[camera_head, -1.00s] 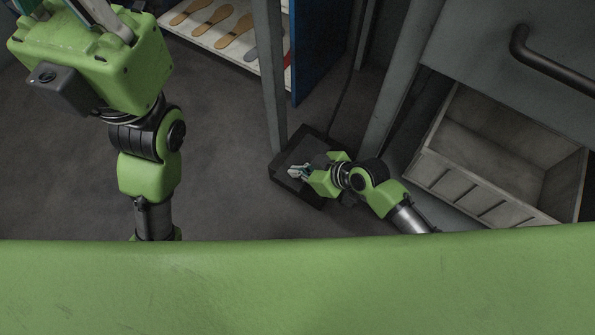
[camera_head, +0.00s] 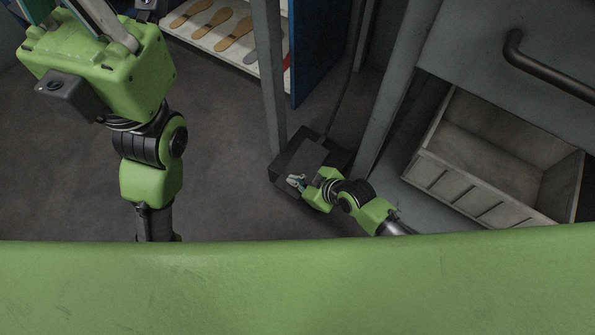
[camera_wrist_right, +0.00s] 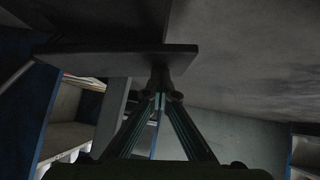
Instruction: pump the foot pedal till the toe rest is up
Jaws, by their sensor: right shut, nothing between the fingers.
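The foot pedal (camera_head: 302,156) is a dark box-like unit on the floor between two grey posts. My right gripper (camera_head: 294,182) is shut and empty, low over the pedal's near side. In the right wrist view, the shut fingertips (camera_wrist_right: 160,77) overlap the edge of a dark flat plate (camera_wrist_right: 110,58), which looks like the pedal; I cannot tell if they touch it. My left gripper (camera_head: 122,22) is at the top left, partly cut off by the frame, far from the pedal. I do not see the toe rest.
A grey post (camera_head: 270,80) and a slanted grey post (camera_head: 395,90) flank the pedal. A pale open bin (camera_head: 480,185) stands right, below a dark handle (camera_head: 545,65). A shelf (camera_head: 245,58) holds several soles beside a blue panel (camera_head: 318,50). The floor at left is clear.

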